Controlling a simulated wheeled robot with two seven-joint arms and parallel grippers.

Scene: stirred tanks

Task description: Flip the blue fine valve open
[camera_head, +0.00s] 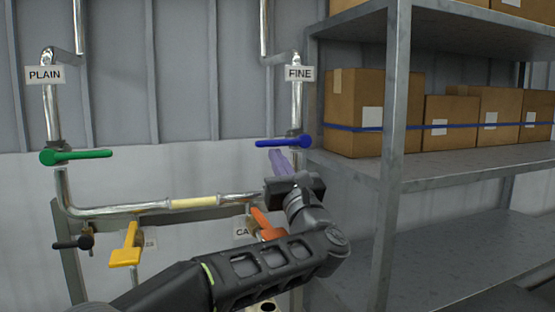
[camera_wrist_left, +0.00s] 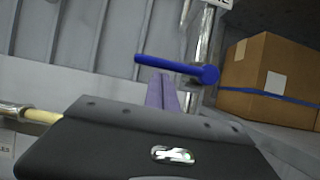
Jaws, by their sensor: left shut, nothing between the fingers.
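The blue valve (camera_head: 284,142) sits on the vertical pipe under the FINE sign (camera_head: 299,73). Its handle lies level across the pipe and points left from its hub. In the left wrist view the blue valve (camera_wrist_left: 178,68) is just beyond the fingertips, its hub at the right. My left gripper (camera_head: 279,161) is shut and empty, its purple fingers pointing up just below the blue handle. The fingers (camera_wrist_left: 162,92) also show in the left wrist view. I cannot tell whether they touch the handle. My right gripper is not in view.
A green valve (camera_head: 76,156) is on the PLAIN pipe at the left. A yellow handle (camera_head: 125,252), a black one (camera_head: 72,242) and an orange one (camera_head: 266,224) are lower. A metal shelf post (camera_head: 391,150) and cardboard boxes (camera_head: 354,110) stand close on the right.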

